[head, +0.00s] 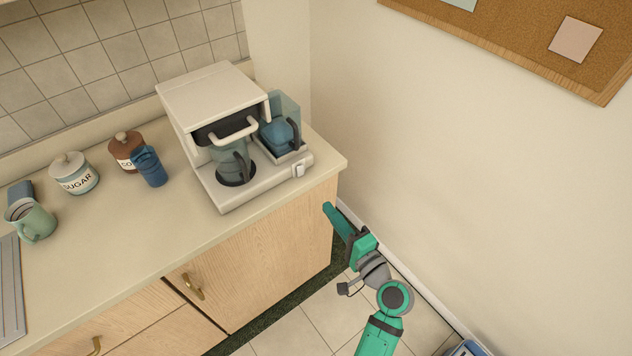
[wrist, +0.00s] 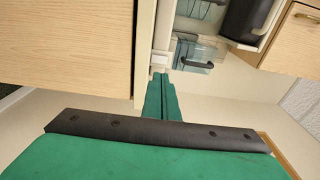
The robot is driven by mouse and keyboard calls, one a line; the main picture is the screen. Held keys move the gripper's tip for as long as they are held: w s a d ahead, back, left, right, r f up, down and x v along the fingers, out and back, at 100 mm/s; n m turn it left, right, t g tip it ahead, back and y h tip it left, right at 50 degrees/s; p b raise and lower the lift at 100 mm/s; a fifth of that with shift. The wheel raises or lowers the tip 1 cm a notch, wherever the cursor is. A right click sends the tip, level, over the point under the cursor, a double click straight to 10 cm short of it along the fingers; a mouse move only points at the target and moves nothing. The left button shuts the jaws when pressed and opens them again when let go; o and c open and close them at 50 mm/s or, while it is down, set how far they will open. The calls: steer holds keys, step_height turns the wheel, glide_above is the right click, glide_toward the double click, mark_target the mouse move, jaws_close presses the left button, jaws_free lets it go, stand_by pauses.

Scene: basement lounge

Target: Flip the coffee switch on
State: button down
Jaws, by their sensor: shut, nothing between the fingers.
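The white coffee machine (head: 212,95) stands on the counter near its right end, with a glass jug (head: 231,160) under its spout. Its small white switch (head: 299,171) is at the right end of the front of the base. Which way the switch is tipped is too small to tell. My green gripper (head: 328,208) is below and to the right of the switch, beside the counter's end and apart from the machine. In the wrist view, its fingers (wrist: 160,78) are together and empty, pointing towards the machine's base (wrist: 166,40).
A blue water container (head: 281,125) sits on the machine's right side. The wall (head: 440,160) is close on the right.

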mark_target(304, 170)
steer(key=x, duration=0.9)
steer(key=d+x, duration=0.1)
steer(key=x, duration=0.3)
steer(key=shift+w, duration=0.4)
